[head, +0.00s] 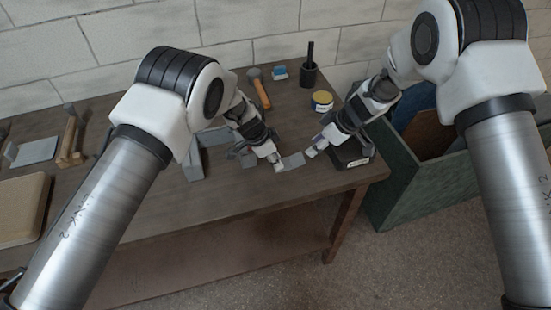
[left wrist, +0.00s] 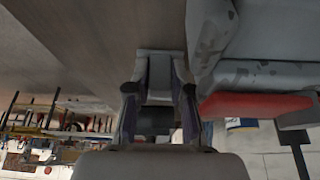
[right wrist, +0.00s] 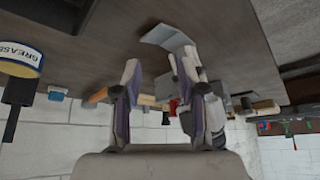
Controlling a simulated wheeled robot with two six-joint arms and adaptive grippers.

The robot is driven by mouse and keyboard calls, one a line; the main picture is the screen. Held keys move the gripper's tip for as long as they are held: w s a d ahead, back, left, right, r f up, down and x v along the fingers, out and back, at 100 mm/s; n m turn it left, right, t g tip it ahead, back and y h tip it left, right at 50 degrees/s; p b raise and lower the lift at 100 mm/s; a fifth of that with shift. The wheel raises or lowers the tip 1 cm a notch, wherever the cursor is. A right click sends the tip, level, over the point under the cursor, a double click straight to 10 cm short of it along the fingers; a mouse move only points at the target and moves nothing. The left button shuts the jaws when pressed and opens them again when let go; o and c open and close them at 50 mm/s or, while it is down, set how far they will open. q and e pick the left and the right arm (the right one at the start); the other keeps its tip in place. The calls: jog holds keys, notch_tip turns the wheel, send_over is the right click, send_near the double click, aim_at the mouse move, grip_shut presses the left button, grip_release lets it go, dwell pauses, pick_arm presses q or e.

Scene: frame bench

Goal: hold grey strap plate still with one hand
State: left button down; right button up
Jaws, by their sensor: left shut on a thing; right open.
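The grey strap plate (head: 293,161) is a small flat piece near the right end of the bench, between my two grippers. My left gripper (head: 279,166) is shut on its left end. In the right wrist view the plate (right wrist: 166,38) looks bent, with one part angled to the other. In the left wrist view a grey piece (left wrist: 159,66) shows between the left fingers, partly hidden by them. My right gripper (head: 311,150) is open and empty, just right of the plate and apart from it.
A grey metal block (head: 194,168) stands left of my left gripper. A grease tin (head: 322,100), black cup (head: 308,75), orange-handled tool (head: 262,94) and blue item (head: 280,73) are behind. A black box (head: 350,160) sits by the right gripper. A green crate (head: 405,195) stands right of the bench.

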jog(key=c, duration=0.7)
jog(key=w+a+r+n, duration=0.1)
jog(key=w+a+r+n+g, duration=0.1)
jog(key=w+a+n, duration=0.1)
jog(key=shift+g+h, duration=0.3)
jog(key=shift+h, duration=0.1)
grip_shut()
jog(key=shift+s+a+f, duration=0.1)
jog(key=shift+f, duration=3.4)
